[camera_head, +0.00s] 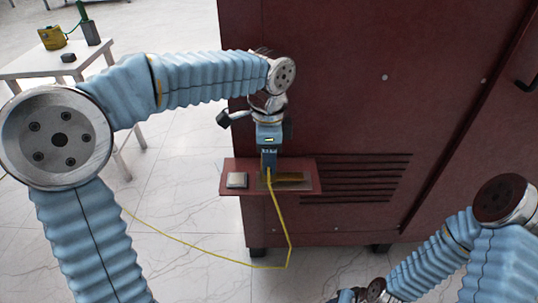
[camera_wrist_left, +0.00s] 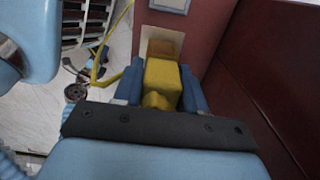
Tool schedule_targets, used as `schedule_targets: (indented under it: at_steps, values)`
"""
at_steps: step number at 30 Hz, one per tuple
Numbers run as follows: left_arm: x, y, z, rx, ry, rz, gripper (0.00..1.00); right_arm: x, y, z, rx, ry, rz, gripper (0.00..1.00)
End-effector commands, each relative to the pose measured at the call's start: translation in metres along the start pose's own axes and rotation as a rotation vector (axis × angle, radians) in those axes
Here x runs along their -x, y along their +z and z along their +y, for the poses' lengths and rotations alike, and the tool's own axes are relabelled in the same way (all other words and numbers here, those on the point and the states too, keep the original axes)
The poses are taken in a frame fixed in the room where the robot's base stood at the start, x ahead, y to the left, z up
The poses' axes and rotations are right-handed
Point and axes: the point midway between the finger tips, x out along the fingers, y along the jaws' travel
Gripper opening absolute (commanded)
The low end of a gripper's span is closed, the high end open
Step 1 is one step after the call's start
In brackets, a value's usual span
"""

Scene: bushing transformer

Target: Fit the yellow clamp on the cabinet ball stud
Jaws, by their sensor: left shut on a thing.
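My left gripper (camera_head: 268,168) points down over a small red shelf (camera_head: 229,164) on the front of the dark red cabinet (camera_head: 330,90). It is shut on the yellow clamp (camera_wrist_left: 162,82), which sits between the two blue fingers in the left wrist view. In the head view the clamp is mostly hidden by the gripper. A yellow cable (camera_head: 278,205) hangs from there to the floor. I cannot make out the ball stud on the cabinet. My right arm is low at the right; its gripper is not clearly in view.
Vent slots (camera_head: 370,180) mark the cabinet beside the shelf. A white table (camera_head: 50,62) stands at the upper left.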

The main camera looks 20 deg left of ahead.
Motion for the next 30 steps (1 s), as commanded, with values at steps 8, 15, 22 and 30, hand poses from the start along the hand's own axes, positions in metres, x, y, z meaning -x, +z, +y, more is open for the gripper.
schedule_targets:
  at_steps: [8, 15, 22, 30]
  values:
    - [-0.003, 0.0, 0.0, 0.0, -0.001, 0.0, 0.1, -0.002, 0.0, 0.001, 0.0, 0.0, 0.0, 0.43]
    - [-0.006, 0.0, 0.0, 0.0, -0.001, 0.0, 0.1, -0.004, 0.0, 0.002, 0.0, 0.0, 0.0, 0.43]
    - [-0.009, 0.0, 0.0, 0.0, 0.0, 0.0, 0.1, -0.006, 0.0, 0.002, 0.0, 0.0, 0.0, 0.43]
    - [-0.011, 0.0, 0.0, 0.0, -0.001, 0.0, 0.45, -0.007, 0.0, 0.003, 0.0, 0.0, 0.0, 0.43]
